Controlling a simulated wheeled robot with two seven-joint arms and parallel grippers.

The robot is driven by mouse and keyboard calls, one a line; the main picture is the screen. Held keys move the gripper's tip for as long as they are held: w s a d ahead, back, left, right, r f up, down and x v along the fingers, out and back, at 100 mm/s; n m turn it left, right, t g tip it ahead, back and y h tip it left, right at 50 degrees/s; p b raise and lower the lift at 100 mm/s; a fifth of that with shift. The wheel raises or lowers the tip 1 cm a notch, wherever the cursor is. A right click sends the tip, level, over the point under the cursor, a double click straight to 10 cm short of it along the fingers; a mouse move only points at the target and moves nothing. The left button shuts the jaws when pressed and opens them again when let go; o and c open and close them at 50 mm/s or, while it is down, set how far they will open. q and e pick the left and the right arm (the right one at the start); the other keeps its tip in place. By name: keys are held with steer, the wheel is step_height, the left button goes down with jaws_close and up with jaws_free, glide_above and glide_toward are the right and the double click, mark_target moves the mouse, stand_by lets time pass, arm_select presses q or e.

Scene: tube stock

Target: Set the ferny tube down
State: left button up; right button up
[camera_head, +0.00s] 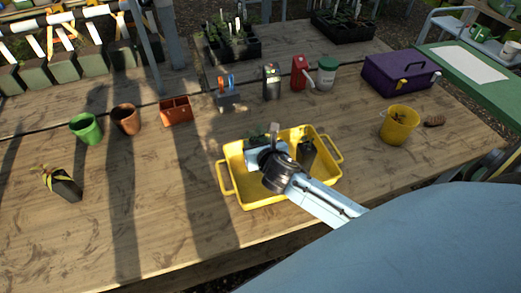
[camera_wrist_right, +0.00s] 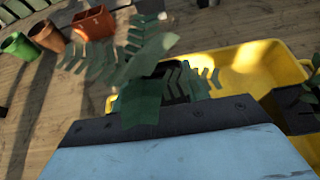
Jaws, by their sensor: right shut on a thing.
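My right gripper (camera_head: 264,152) reaches over the yellow tray (camera_head: 236,182) and is shut on the ferny tube. The ferny tube's green fronds (camera_wrist_right: 150,65) spread in front of the gripper in the right wrist view; they show small and dark in the head view (camera_head: 256,135). The tube's dark body is mostly hidden by the gripper and fronds, so I cannot tell whether it touches the tray floor. Yellow tray walls also show behind it in the right wrist view (camera_wrist_right: 240,65). My left gripper is in neither view.
Another dark tube (camera_head: 306,153) stands in the tray's right part. A tube with yellow-edged leaves (camera_head: 64,186) is on the table at left. A green pot (camera_head: 86,129), brown pot (camera_head: 126,119), yellow bucket (camera_head: 398,127) and purple toolbox (camera_head: 398,74) stand around.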

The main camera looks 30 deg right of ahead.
steer(key=shift+f+b, duration=0.55)
steer(key=shift+f, duration=1.4)
steer(key=shift+f, duration=0.1)
steer(key=o, duration=1.1)
steer(key=shift+f, duration=0.1)
steer(key=shift+r, duration=0.2)
steer(key=shift+s+a+r, duration=0.1)
steer(key=shift+s+r, duration=0.05)
steer(key=shift+s, duration=0.15)
steer(key=p+v, duration=0.1)
steer(key=v, duration=1)
steer(key=shift+s+p, duration=0.15)
steer(key=shift+p, duration=0.25)
